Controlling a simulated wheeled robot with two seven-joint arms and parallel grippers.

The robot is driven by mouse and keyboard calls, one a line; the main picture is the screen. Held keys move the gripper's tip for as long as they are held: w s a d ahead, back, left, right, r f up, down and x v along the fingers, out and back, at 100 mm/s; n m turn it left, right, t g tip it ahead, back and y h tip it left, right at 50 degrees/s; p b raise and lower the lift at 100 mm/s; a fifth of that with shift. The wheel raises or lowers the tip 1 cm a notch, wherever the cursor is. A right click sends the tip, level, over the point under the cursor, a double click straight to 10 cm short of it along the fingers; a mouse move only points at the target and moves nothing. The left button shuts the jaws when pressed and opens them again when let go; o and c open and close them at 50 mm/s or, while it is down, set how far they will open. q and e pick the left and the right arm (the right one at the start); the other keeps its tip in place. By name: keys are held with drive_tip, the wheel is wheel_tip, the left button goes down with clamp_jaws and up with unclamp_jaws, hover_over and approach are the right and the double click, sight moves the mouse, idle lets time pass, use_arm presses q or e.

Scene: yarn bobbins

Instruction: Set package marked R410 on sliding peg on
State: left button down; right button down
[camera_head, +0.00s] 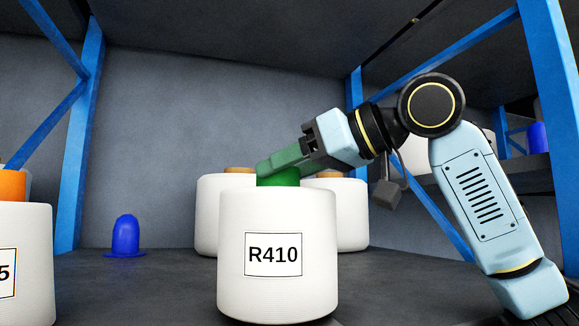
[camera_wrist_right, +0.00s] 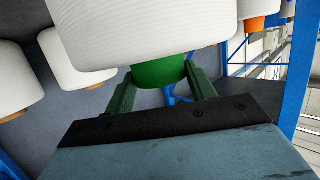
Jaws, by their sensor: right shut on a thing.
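A white yarn bobbin labelled R410 (camera_head: 277,291) stands upright in the middle of the head view, with a green core end (camera_head: 281,177) on top. My right gripper (camera_head: 278,172) comes in from the right, and its green fingers are shut on that core. In the right wrist view the fingers (camera_wrist_right: 160,85) sit on both sides of the green core (camera_wrist_right: 160,71), with the white yarn (camera_wrist_right: 140,28) beyond. A blue peg (camera_head: 125,236) with a rounded top stands empty to the left. The bobbin's underside is hidden, so I cannot tell whether it touches the shelf. My left gripper is not in view.
Two white bobbins (camera_head: 208,222) (camera_head: 352,222) with orange-brown cores stand behind. Another bobbin (camera_head: 28,285) with an orange core is at the left edge. Blue rack posts (camera_head: 80,150) rise at the left and right. Shelf floor (camera_head: 165,285) around the blue peg is free.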

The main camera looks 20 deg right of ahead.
drive_tip(key=shift+s+f, duration=0.1)
idle(0.5)
drive_tip(key=shift+c, duration=2.2)
unclamp_jaws()
drive_tip(key=shift+f, duration=0.1)
